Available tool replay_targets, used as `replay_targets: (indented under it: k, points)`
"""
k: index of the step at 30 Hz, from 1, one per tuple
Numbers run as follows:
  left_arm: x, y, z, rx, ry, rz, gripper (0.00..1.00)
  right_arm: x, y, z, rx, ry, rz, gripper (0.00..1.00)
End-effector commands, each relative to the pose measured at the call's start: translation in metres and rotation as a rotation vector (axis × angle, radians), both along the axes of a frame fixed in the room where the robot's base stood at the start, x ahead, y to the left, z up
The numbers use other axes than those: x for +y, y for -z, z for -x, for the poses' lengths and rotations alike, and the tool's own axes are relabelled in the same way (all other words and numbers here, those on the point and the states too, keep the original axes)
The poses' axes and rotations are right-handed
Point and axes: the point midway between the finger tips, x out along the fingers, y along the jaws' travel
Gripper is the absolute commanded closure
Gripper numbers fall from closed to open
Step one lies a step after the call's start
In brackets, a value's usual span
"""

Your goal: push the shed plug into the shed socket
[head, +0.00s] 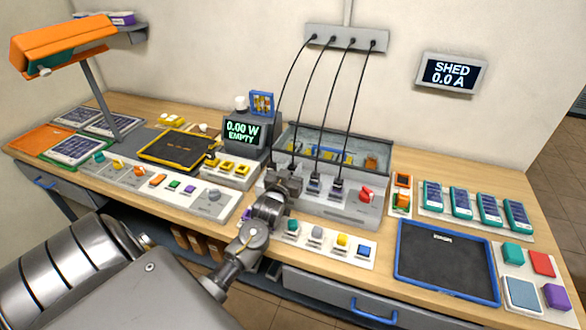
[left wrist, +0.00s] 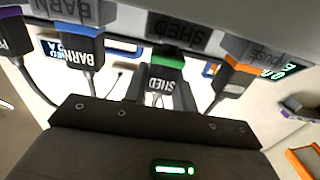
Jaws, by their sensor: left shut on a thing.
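The shed plug (left wrist: 160,84), dark with a pale SHED label, is between my left gripper's fingers in the left wrist view. A green band (left wrist: 167,62) lies at its front end, close to the socket panel's SHED marking (left wrist: 178,31). Whether the plug is seated in the shed socket cannot be told; the socket opening is hidden. My left gripper (head: 283,182) is shut on the plug at the front of the grey socket box (head: 350,212) in the head view, covering the plug there. My right gripper is not in view.
The barn plug (left wrist: 77,49) and an orange-banded plug (left wrist: 236,77) flank the shed plug closely. Several black cords hang from a wall strip (head: 347,39). The wall display (head: 451,73) reads SHED 0.0 A. A red switch (head: 366,194) and a dark blue-rimmed tray (head: 447,262) are to the right.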

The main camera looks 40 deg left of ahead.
Motion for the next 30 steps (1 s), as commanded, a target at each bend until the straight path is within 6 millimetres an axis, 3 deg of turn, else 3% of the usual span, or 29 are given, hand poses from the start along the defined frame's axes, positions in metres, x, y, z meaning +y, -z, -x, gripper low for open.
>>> replay_targets:
  k: [19,20,21,30]
  points:
    - [0.000,0.012,0.000,0.000,0.000,0.000,0.96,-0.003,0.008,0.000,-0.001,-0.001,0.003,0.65]
    - [0.000,0.012,0.000,0.000,0.000,0.000,0.72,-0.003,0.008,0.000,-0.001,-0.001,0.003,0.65]
    - [0.000,0.012,0.000,0.000,0.000,0.000,0.67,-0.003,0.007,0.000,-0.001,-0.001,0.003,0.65]
    - [0.000,0.011,0.001,0.001,0.000,0.000,0.64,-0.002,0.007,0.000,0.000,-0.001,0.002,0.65]
